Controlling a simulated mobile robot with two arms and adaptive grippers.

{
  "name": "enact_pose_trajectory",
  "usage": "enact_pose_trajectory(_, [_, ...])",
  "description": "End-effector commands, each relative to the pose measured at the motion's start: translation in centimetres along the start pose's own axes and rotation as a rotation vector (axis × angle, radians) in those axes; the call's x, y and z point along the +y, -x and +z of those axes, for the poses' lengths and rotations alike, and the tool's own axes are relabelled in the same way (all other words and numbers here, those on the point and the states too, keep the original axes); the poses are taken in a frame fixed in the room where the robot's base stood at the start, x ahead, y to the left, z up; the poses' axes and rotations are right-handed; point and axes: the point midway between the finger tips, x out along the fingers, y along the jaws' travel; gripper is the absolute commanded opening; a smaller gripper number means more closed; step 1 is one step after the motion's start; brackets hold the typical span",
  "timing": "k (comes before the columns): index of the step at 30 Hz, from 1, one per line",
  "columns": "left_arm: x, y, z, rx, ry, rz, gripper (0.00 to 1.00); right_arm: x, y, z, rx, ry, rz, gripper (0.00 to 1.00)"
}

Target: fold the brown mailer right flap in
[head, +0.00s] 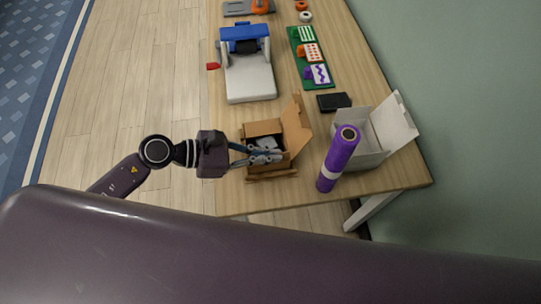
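The brown mailer (263,128) is an open cardboard box near the front of the table, with several grey-white items (264,150) inside. Its right flap (295,127) stands up and leans outward on the right side. Another flap (272,175) sticks out at the near edge. My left gripper (249,156) reaches in from the left, its fingers apart at the mailer's left side and over its opening. I see nothing held between them. Whether the fingertips touch the mailer or its contents cannot be told. My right gripper is not in view.
A purple roll (340,158) stands right of the mailer, before an open white box (372,155). A black box (334,102) lies behind. A white-and-blue machine (248,80) and a green board with cards (311,60) are farther back. The table's left edge is near the mailer.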

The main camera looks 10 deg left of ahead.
Motion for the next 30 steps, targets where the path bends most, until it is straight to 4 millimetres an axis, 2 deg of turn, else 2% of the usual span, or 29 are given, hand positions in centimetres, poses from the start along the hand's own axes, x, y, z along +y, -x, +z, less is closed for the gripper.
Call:
enact_pose_trajectory(15, [1.6, -0.2, -0.4, -0.001, 0.325, -0.135, 0.0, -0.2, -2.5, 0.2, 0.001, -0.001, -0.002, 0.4])
enact_pose_trajectory(30, [1.9, -0.2, -0.4, 0.0, 0.417, -0.173, 0.0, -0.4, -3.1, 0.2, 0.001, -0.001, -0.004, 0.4])
